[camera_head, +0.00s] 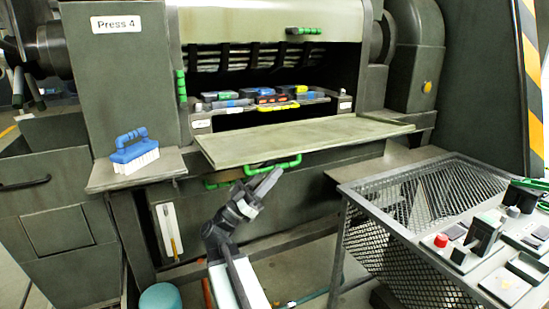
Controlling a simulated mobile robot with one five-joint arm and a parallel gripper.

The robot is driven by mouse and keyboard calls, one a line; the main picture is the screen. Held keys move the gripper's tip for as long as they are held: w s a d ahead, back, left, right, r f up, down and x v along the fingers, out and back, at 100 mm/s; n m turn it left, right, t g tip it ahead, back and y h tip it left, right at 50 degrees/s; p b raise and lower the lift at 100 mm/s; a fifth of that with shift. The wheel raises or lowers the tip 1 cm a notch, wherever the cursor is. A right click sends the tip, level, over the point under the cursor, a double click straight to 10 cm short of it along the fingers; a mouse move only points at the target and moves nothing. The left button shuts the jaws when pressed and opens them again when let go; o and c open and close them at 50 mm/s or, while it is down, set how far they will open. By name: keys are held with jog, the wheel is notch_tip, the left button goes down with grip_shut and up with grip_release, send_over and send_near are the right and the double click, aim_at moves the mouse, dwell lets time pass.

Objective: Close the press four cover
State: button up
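Press four stands at the back, with a "Press 4" label (116,24) on its left housing. A flat grey-green cover panel (305,141) is folded down and sticks out below the press opening. A green handle (275,164) is at its front lower edge. Another green handle (304,31) is on the upper housing above the opening. My gripper (270,182) is just below the front handle, close to it in the picture. I cannot tell whether it touches the handle. The fingers are dark and small, and whether they are open or shut is unclear.
Several blue, grey and yellow pieces (264,97) lie inside the opening. A blue brush (134,151) sits on the left ledge (104,176). A mesh-topped table (430,192) with controls and a red button (441,240) stands at right. A teal stool (160,297) is at lower left.

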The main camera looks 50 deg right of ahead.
jog(key=shift+x, duration=0.85)
jog(key=shift+f, duration=0.1)
grip_shut()
dwell(0.6)
